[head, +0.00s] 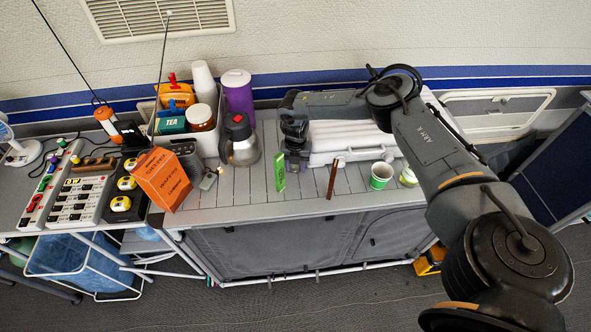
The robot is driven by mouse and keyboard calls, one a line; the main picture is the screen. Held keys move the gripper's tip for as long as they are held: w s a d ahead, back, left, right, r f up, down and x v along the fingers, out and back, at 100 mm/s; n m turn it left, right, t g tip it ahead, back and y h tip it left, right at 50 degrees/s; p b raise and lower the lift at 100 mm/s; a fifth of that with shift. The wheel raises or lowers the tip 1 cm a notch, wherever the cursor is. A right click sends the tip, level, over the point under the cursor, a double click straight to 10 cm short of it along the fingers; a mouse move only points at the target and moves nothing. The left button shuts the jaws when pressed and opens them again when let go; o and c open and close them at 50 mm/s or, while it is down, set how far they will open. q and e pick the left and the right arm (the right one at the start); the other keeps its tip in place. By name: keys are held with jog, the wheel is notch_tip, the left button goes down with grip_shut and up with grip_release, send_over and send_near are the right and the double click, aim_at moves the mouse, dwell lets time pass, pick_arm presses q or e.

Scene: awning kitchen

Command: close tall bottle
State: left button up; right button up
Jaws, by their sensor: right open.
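A tall purple bottle (240,99) with a pale top stands upright at the back of the counter, by the caddy. It is the tallest bottle-like thing I see, and I cannot tell whether its top is fully closed. My right gripper (294,160) points down over the counter, to the right of the purple bottle and apart from it. It is open, and its fingers are small and dark. A small purple patch shows by the fingers; I cannot make out what it is. My left gripper is not in view.
A steel jug (240,146), a green upright packet (279,172), a brown stick (332,179) and a green cup (381,175) stand around my gripper. A white caddy (210,136) holds jars and cups. An orange box (160,180) leans at left. The front strip is partly clear.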

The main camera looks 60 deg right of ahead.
aim_at(295, 168)
jog(key=c, duration=0.8)
jog(key=shift+r, duration=0.1)
jog(key=shift+r, duration=0.85)
notch_tip(295, 168, up, 2)
jog(key=shift+r+p, duration=0.2)
jog(key=shift+p, duration=0.3)
jog(key=s+r, duration=0.2)
jog(key=s, duration=0.2)
jog(key=s+r+p, duration=0.1)
jog(key=s+r, duration=0.1)
jog(key=s, duration=0.1)
jog(key=s+d+r+p, duration=0.1)
jog(key=s+r, duration=0.1)
jog(key=s, duration=0.2)
jog(key=shift+s+r, duration=0.35)
jog(key=shift+r, duration=0.05)
